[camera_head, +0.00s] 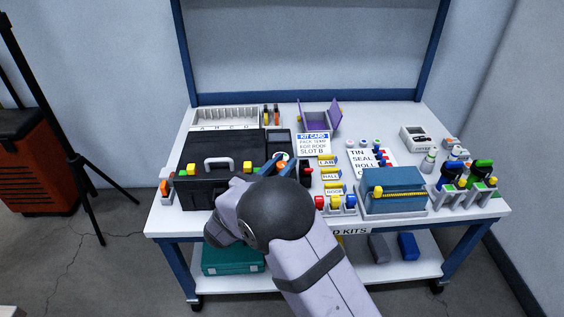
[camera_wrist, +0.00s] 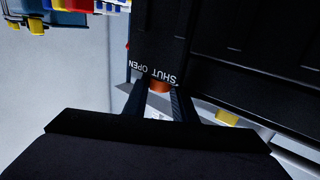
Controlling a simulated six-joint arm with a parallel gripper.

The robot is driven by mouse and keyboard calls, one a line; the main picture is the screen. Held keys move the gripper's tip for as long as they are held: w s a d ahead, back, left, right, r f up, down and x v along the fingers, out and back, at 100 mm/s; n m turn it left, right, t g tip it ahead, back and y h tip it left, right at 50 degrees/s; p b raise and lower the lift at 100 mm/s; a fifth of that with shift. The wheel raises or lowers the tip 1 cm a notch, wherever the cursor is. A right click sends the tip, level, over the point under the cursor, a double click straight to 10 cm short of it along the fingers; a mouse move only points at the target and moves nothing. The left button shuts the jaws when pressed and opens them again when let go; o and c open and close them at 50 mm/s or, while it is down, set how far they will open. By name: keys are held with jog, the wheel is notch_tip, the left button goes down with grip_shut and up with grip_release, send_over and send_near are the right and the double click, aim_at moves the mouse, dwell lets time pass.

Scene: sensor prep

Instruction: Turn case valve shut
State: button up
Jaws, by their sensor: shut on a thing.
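The orange valve (camera_wrist: 159,87) sits right beside these words. My gripper (camera_wrist: 158,92) has its two dark fingers on either side of the valve and is shut on it. Which way the valve points cannot be told.
Right of the case stand small red, yellow and blue items (camera_head: 335,203) and a blue box (camera_head: 393,190). A KIT CARD (camera_head: 313,144) and a purple open box (camera_head: 319,119) are behind. A lower shelf holds a green case (camera_head: 232,260).

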jog(key=o, duration=1)
jog(key=shift+o, duration=0.2)
jog(key=shift+s, duration=0.1)
jog(key=v, duration=0.7)
jog(key=shift+p, duration=0.4)
jog(key=shift+a, duration=0.1)
